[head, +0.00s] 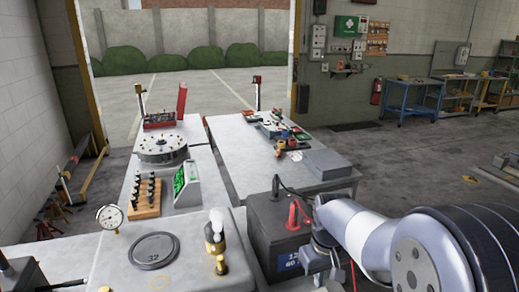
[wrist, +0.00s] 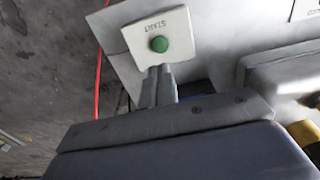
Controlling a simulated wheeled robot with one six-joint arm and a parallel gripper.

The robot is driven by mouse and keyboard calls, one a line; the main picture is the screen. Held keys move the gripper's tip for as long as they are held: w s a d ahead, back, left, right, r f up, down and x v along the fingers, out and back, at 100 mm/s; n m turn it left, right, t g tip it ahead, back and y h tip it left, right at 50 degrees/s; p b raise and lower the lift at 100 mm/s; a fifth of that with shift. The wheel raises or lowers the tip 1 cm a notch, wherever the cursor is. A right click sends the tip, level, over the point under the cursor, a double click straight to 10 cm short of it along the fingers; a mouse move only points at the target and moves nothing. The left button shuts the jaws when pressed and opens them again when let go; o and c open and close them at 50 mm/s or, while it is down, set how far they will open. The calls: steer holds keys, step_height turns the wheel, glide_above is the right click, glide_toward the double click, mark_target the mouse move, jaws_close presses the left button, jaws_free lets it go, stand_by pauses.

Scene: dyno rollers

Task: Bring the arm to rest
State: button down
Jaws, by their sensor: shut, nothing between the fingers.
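My gripper (wrist: 160,72) shows in the wrist view with its two fingers together and nothing between them. The fingertips are at the lower edge of a white START box (wrist: 178,28) with a green button (wrist: 158,44); I cannot tell whether they touch it. In the head view my arm comes in from the right and bends downward beside a dark battery (head: 275,235) with a red clamp on top. My fingers cannot be made out clearly there.
A round weight plate (head: 154,250), a dial gauge (head: 109,217) and a brass fitting (head: 217,262) stand on the near bench. A grey box (head: 327,163) lies on the right table. Open floor lies right.

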step_height(320, 180, up, 5)
step_height(320, 180, down, 8)
steer(key=shift+s+f, duration=0.1)
steer(key=shift+f, duration=0.05)
steer(key=shift+b, duration=1.6)
